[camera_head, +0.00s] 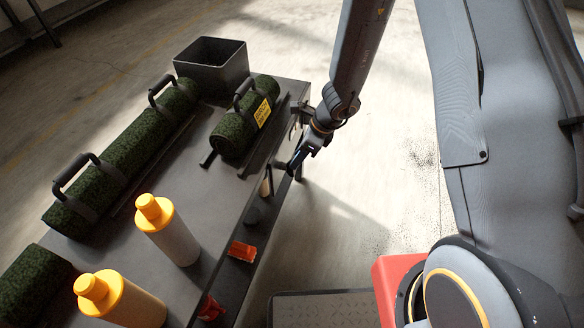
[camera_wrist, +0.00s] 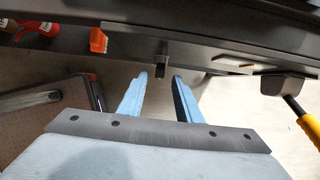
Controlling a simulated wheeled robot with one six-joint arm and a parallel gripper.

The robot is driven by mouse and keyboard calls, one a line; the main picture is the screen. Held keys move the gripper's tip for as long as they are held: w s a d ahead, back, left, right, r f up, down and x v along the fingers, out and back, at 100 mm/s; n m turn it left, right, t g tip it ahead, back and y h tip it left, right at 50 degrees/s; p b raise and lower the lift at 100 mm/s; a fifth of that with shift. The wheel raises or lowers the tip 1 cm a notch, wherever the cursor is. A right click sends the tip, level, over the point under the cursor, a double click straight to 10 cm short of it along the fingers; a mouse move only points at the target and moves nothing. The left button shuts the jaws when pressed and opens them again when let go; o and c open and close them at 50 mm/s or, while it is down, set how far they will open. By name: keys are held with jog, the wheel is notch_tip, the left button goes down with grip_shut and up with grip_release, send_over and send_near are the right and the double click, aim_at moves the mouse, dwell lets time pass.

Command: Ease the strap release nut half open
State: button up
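My gripper (camera_head: 295,160) is beside the right edge of the dark table. In the wrist view, its two blue fingers (camera_wrist: 161,77) stand apart with a clear gap between them. A small dark block (camera_wrist: 162,61) hangs from the table edge, just ahead of the gap and roughly centred on it. It may be the strap release nut; I cannot tell its shape or how far it is turned. I see no contact between it and the fingers. A short turf roll (camera_head: 243,118) with a handle and yellow label lies on the table near the gripper.
A long turf roll (camera_head: 127,152) lies along the table's left side. A dark open bin (camera_head: 212,75) is at the far end. Two yellow-capped bottles (camera_head: 168,232) (camera_head: 120,300) stand nearer. An orange item (camera_head: 242,251) is at the table's side. Floor to the right is open.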

aim_at(291, 176)
jog(key=x, duration=0.6)
jog(key=shift+f+b, duration=0.15)
jog(key=shift+b, duration=0.25)
grip_shut()
